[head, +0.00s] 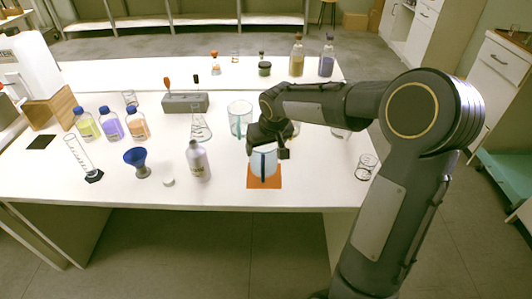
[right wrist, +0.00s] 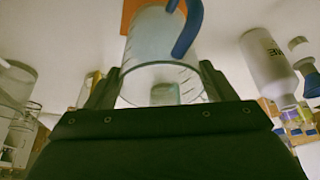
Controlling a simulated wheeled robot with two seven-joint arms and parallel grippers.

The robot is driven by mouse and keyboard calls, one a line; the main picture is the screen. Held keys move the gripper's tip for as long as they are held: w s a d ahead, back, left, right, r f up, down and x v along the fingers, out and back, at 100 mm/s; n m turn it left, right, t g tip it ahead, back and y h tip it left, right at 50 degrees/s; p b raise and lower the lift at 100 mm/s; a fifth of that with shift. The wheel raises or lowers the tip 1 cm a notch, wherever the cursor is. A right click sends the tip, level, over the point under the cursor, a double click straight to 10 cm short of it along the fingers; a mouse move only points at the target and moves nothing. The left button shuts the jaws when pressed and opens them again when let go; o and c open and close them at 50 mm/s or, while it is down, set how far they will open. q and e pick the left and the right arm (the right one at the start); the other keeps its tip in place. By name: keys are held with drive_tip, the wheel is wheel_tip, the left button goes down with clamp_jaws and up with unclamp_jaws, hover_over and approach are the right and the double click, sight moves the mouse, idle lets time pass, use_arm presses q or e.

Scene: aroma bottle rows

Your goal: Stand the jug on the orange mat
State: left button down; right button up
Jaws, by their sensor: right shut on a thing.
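The jug (head: 263,164) is clear, with a blue handle, and appears upright over the orange mat (head: 257,184) at the front middle of the table. I cannot tell whether its base touches the mat or hangs just above it. My right gripper (head: 268,143) comes down from above and is shut on the jug near its top. In the right wrist view the jug (right wrist: 150,42) sits between the two fingers (right wrist: 158,85), with the mat (right wrist: 128,14) partly showing behind it. My left gripper is not in view.
A grey-white bottle (head: 197,161) stands left of the mat, near a blue funnel (head: 137,160). A clear beaker (head: 240,117) stands behind the jug. A small glass (head: 366,167) is to the right. The table front right of the mat is clear.

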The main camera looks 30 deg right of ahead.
drive_tip(key=shift+f, duration=1.6)
drive_tip(key=shift+f+b, duration=0.2)
drive_tip(key=shift+b, duration=0.15)
drive_tip(key=o, duration=1.5)
drive_tip(key=shift+o, duration=0.2)
drive_tip(key=shift+r, duration=0.1)
